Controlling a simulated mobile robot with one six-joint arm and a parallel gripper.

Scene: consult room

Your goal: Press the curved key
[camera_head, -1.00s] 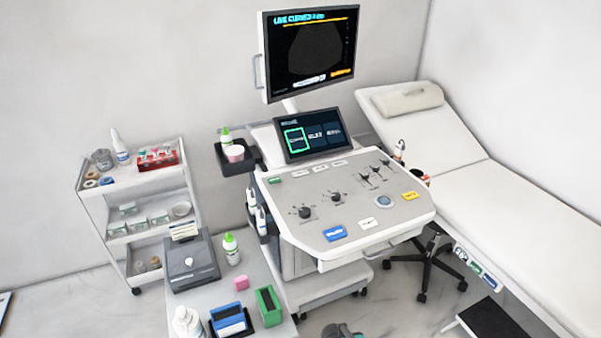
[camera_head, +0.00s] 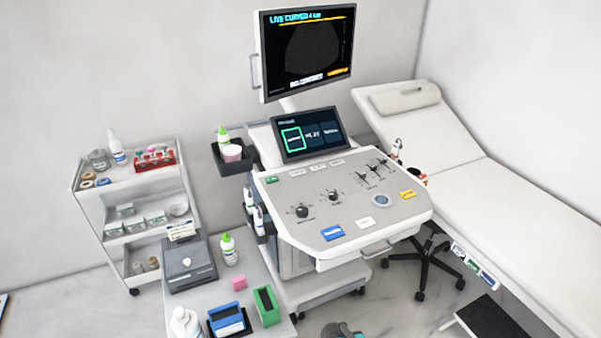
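The ultrasound machine stands in the middle. Its tilted touch panel (camera_head: 309,134) shows three boxes in a row. The leftmost box (camera_head: 292,139) has a bright green outline; its label is too small to read. Below it, the console (camera_head: 345,205) carries a green key (camera_head: 271,180), three small white keys (camera_head: 317,167), a blue key (camera_head: 333,233), a white key (camera_head: 365,223) and a yellow key (camera_head: 407,194). I cannot read which one is marked curved. The monitor (camera_head: 306,50) above reads "LIVE CURVED" at its top. My gripper is not in view.
A cart with bottles and blue and green holders (camera_head: 267,306) stands at the front left. A shelf trolley (camera_head: 135,215) is at the left. An exam couch (camera_head: 500,200) and a stool (camera_head: 425,270) are at the right. A dark part, likely my arm, shows at the bottom edge.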

